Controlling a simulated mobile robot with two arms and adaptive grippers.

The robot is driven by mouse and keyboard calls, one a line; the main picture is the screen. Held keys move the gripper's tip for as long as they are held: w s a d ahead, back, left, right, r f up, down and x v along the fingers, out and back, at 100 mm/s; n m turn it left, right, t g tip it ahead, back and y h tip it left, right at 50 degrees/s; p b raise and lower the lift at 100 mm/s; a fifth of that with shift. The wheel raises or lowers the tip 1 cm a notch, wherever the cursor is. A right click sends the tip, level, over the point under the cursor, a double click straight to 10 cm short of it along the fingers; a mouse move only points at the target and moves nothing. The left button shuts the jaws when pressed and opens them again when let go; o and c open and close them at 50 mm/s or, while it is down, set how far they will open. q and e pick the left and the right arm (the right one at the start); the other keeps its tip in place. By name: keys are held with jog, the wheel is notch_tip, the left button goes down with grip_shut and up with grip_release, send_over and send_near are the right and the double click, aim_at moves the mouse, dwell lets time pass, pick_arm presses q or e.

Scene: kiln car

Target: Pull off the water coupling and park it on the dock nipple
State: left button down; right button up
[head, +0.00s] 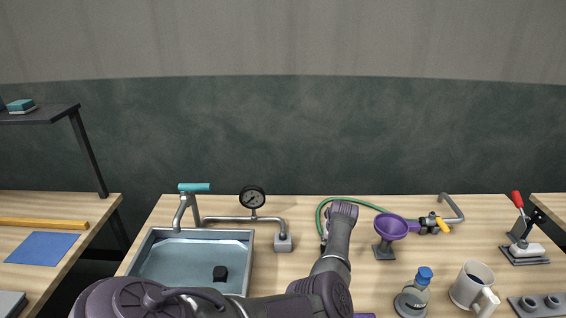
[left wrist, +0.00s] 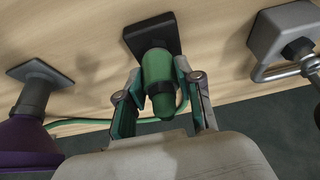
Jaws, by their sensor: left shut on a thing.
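The green water coupling (left wrist: 158,72) stands between the fingers of my left gripper (left wrist: 160,100) in the left wrist view. The gripper is shut on it. A dark square base plate (left wrist: 153,36) lies directly behind the coupling on the bench; I cannot tell whether the coupling is seated on a nipple there. A green hose (head: 368,204) curves away behind the gripper towards the right in the head view. In the head view my left gripper (head: 326,238) hides most of the coupling and its base. My right gripper is not in view.
A purple funnel on a stand (head: 391,227) is close to the right, with a yellow-handled valve (head: 432,223) beyond. A grey pipe block (head: 283,243) and gauge (head: 252,197) are left, near the sink (head: 250,262). A blue-capped bottle (head: 413,293) and mug (head: 468,287) stand in front.

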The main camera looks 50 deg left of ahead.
pick_arm(q)
jog(key=c, duration=0.7)
grip_release()
jog(key=shift+p+v, duration=4.05)
jog(key=shift+p, duration=1.35)
jog(key=shift+r, duration=0.1)
